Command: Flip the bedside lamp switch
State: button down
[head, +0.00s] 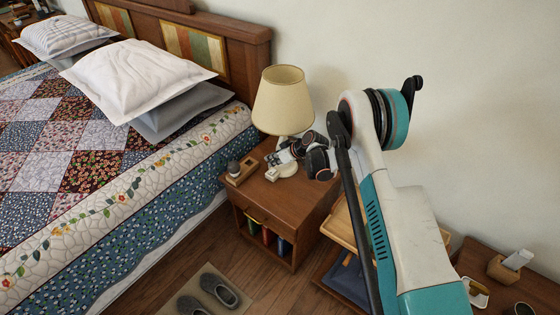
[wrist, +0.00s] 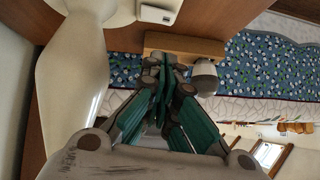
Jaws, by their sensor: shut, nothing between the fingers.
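The bedside lamp has a cream shade (head: 283,100) and a pale base, and stands on the wooden nightstand (head: 312,190). In the wrist view its smooth pale body (wrist: 72,85) fills the left side. A small white block with a dark mark (wrist: 160,11), likely the switch, lies near the lamp at the top of the wrist view. It also seems to show in the head view (head: 271,175) at the lamp's foot. My gripper (head: 270,160) is shut and empty, close beside the lamp's base. Its fingertips (wrist: 162,65) are apart from the white block.
A wooden tray (head: 243,177) with a small round-topped object (head: 234,168) sits on the nightstand's left, close to my fingers. The bed (head: 185,195) is left of the nightstand. Slippers (head: 210,296) lie on the floor. A wooden shelf unit (head: 345,235) stands right.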

aim_at(274, 172)
jog(key=shift+s+f+b, duration=0.15)
jog(key=shift+f+b, duration=0.2)
jog(key=shift+f, duration=0.6)
jog(key=shift+s+f+b, duration=0.1)
jog(key=shift+f+b, duration=0.2)
jog(key=shift+f, duration=0.6)
jog(key=shift+a, duration=0.1)
jog(key=shift+s+f+t, duration=0.15)
jog(key=shift+f+t, duration=0.15)
jog(key=shift+w+d+r, duration=0.2)
jog(key=shift+w+d, duration=0.25)
jog(key=shift+w, duration=0.2)
